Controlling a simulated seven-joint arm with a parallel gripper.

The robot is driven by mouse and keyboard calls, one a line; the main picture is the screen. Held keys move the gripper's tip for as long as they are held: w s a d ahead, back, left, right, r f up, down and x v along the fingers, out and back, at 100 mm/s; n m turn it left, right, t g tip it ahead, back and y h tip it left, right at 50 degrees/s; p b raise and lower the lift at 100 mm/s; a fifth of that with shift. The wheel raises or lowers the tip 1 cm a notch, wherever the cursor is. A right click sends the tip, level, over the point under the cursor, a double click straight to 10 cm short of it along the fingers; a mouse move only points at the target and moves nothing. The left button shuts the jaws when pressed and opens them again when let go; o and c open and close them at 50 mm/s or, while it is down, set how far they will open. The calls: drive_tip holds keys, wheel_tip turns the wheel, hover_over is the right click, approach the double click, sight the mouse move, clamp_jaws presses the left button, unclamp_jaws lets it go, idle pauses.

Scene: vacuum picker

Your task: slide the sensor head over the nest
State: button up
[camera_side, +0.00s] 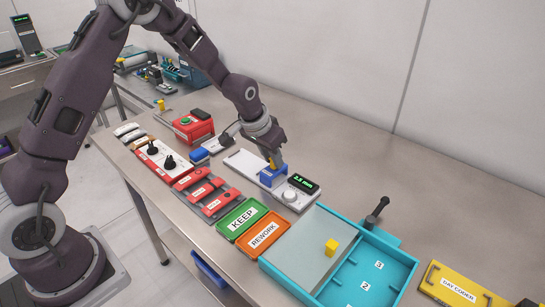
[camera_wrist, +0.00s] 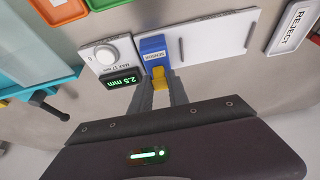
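The blue sensor head (camera_side: 271,176), labelled SENSOR, sits on a long white plate (camera_side: 243,163) beside the gauge with its dial. It also shows in the wrist view (camera_wrist: 153,50), with a yellow tab (camera_wrist: 159,82) on its near side. My gripper (camera_wrist: 160,80) has one finger on each side of the yellow tab, and the fingers look closed on it. The white gauge panel has a round knob (camera_wrist: 105,54) and a green display (camera_wrist: 121,81) reading 2.5 mm. No part is clearly marked as the nest; the bare white plate (camera_wrist: 215,38) extends away from the gauge side.
KEEP (camera_side: 243,218) and REWORK (camera_side: 264,235) trays lie in front. A red box (camera_side: 193,128) stands farther left. The bench behind the plate is clear.

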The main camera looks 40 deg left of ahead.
clamp_jaws()
idle(1.0)
drive_tip(key=a, duration=1.1)
drive_tip(key=shift+a, duration=0.1)
drive_tip(key=o, duration=0.5)
unclamp_jaws()
drive_tip(key=v, duration=0.7)
drive_tip(key=shift+r, duration=0.1)
